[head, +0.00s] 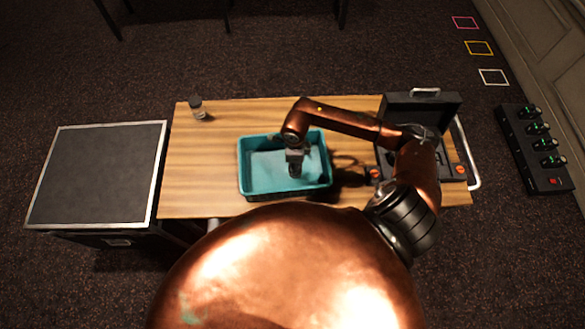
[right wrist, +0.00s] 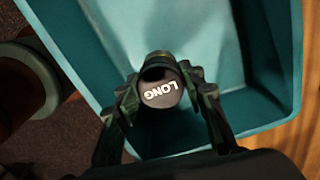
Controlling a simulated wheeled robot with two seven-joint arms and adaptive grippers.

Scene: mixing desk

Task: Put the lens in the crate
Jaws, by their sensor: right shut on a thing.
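The lens (right wrist: 161,94) is a short dark cylinder with "LONG" in white letters on its end. My right gripper (head: 295,168) is shut on it, one finger on each side in the right wrist view. The crate (head: 247,188) is a teal open box on the wooden table. It also fills much of the right wrist view (right wrist: 262,60). My right gripper and the lens are over the inside of the crate. I cannot tell whether the lens touches the crate floor. My left gripper is not in view.
A small jar-like object (head: 197,108) stands at the table's back left. An open black case (head: 421,108) sits at the table's right, partly behind my right arm. A black-topped case (head: 98,175) stands left of the table. A black unit with green lights (head: 537,150) lies at far right.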

